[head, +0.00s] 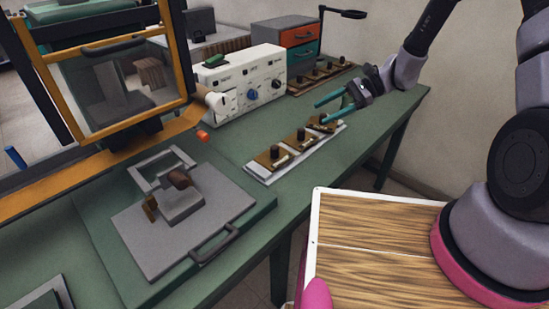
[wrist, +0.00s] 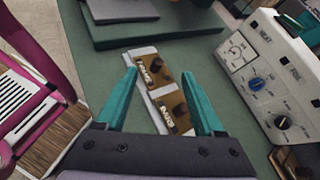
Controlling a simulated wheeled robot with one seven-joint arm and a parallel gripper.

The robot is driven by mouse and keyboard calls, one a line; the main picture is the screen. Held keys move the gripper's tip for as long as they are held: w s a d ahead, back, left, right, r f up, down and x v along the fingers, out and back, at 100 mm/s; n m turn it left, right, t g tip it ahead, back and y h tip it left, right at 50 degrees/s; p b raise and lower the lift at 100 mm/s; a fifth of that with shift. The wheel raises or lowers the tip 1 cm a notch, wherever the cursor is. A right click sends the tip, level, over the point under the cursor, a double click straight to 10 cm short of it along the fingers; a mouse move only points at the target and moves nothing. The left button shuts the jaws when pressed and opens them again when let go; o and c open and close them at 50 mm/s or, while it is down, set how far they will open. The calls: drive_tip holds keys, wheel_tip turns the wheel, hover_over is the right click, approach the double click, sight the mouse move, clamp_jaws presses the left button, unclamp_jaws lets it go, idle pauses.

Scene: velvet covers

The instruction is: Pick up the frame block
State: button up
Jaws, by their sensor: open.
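A pale strip-shaped tray (head: 262,176) on the green bench holds three brown blocks with dark round knobs: a near block (head: 268,160), a middle block (head: 297,141) and a far block (head: 326,126). In the wrist view, two of these blocks, an upper one (wrist: 145,60) and a lower one (wrist: 166,101), carry pale raised lettering too small to read. I cannot tell which is the frame block. My gripper (head: 319,110) is open and empty above the far end of the tray. In the wrist view its teal fingers (wrist: 159,73) straddle the tray from above.
A white control box (head: 245,85) with knobs stands behind the tray. Another strip with brown blocks (head: 320,76) lies near the drawer unit (head: 290,38). A hinged press with an orange frame (head: 188,60) and a grey plate (head: 150,245) occupy the left.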

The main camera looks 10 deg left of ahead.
sight(275, 150)
drive_tip(key=a+f+m+y, duration=0.1)
drive_tip(key=f, duration=0.3)
drive_tip(key=s+a+f+m, duration=0.1)
drive_tip(key=a+f, duration=0.1)
drive_tip(key=f, duration=0.2)
drive_tip(key=a+f+m+y, duration=0.1)
drive_tip(key=f+m, duration=0.1)
drive_tip(key=f, duration=0.2)
drive_tip(key=shift+s+a+t+y, duration=0.15)
drive_tip(key=shift+a+t+y, duration=0.15)
drive_tip(key=x, duration=0.5)
drive_tip(key=shift+a, duration=0.1)
drive_tip(key=shift+r+x, duration=0.15)
drive_tip(key=shift+x, duration=1.2)
drive_tip(key=shift+r+x, duration=0.1)
drive_tip(key=shift+x, duration=1.3)
drive_tip(key=shift+a, duration=0.1)
clamp_jaws()
